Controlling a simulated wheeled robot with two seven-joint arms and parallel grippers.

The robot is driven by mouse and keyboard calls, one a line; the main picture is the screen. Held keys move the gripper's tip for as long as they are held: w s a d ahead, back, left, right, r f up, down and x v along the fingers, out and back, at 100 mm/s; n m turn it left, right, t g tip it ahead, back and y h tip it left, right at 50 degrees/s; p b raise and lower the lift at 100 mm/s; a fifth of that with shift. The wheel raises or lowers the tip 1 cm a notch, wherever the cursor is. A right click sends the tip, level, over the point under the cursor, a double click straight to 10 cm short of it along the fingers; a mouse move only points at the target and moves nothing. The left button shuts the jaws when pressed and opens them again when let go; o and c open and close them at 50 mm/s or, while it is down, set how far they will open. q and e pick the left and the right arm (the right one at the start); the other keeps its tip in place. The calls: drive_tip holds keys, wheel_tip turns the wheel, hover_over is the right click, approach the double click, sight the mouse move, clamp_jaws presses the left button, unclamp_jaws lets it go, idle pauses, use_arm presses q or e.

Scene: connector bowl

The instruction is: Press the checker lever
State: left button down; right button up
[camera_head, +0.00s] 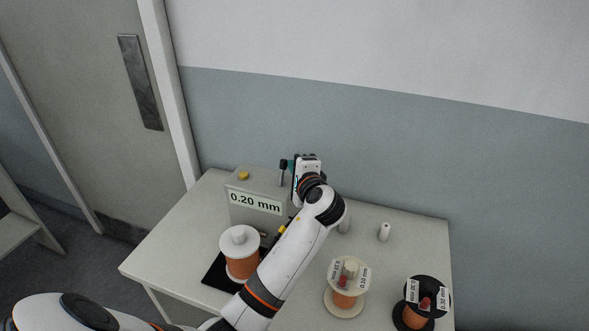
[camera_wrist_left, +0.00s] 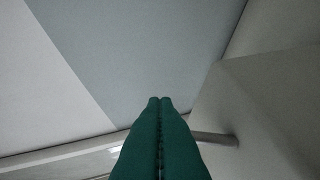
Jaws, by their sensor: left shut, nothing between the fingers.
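The checker is a grey box (camera_head: 254,192) with a "0.20 mm" label, standing at the back left of the table. A thin grey upright piece (camera_head: 281,179), which looks like its lever, shows at the box's right end. My left gripper (camera_head: 285,163) is shut and empty, its teal fingers at the top of that piece; I cannot tell whether they touch. In the left wrist view the closed green fingers (camera_wrist_left: 160,100) point away from me, and a grey rod (camera_wrist_left: 215,138) shows beside and behind them. My left forearm hides the box's right lower part.
A white-and-copper spool (camera_head: 240,258) sits on a black base in front of the box. Two labelled spools (camera_head: 344,299) (camera_head: 424,312) stand at front right. A yellow knob (camera_head: 244,175) is on the box. A wall (camera_head: 400,150) rises behind.

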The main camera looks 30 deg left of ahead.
sight(284, 161)
use_arm(q)
drive_tip(key=s+n+t+y+b, duration=0.1)
drive_tip(key=b, duration=0.3)
drive_tip(key=s+n+t+y+b, duration=0.1)
drive_tip(key=b, duration=0.3)
drive_tip(key=s+f+n+t+y+b, duration=0.1)
drive_tip(key=b, duration=0.3)
drive_tip(key=shift+d+n+y+b, duration=0.3)
drive_tip(key=shift+d+n+b, duration=0.05)
drive_tip(key=shift+n, duration=0.05)
drive_tip(key=shift+r+p, duration=0.35)
drive_tip(key=shift+r, duration=0.25)
